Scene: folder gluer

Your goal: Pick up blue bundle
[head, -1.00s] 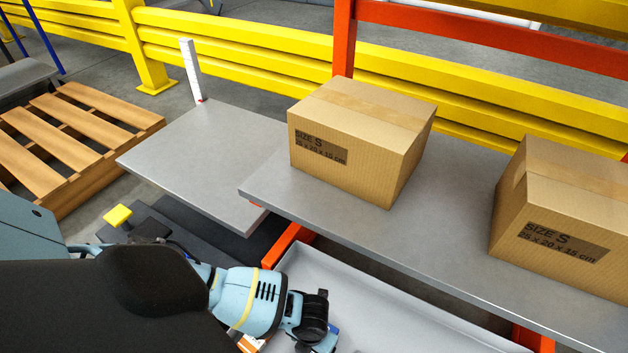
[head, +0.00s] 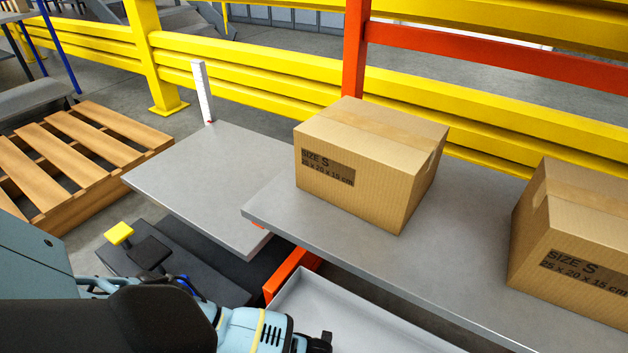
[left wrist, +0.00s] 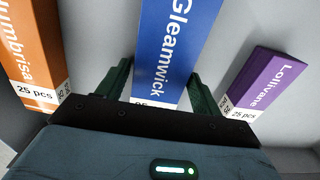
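The blue bundle (left wrist: 178,45), marked Gleamwick, lies in the middle of the left wrist view. My left gripper (left wrist: 160,72) has one dark green finger on each side of it. A narrow gap shows at the left finger; the right finger is very close to the bundle's edge, and I cannot tell whether it touches. The bundle's near end is hidden behind the gripper body. In the head view my left arm reaches down at the bottom; its fingers and the bundle are out of frame. My right gripper is not in view.
An orange bundle (left wrist: 35,50) lies left of the blue one and a purple bundle (left wrist: 265,82) lies right, both on a grey surface. In the head view, a grey tray (head: 345,315) sits below a grey shelf (head: 330,225) bearing two cartons (head: 368,165).

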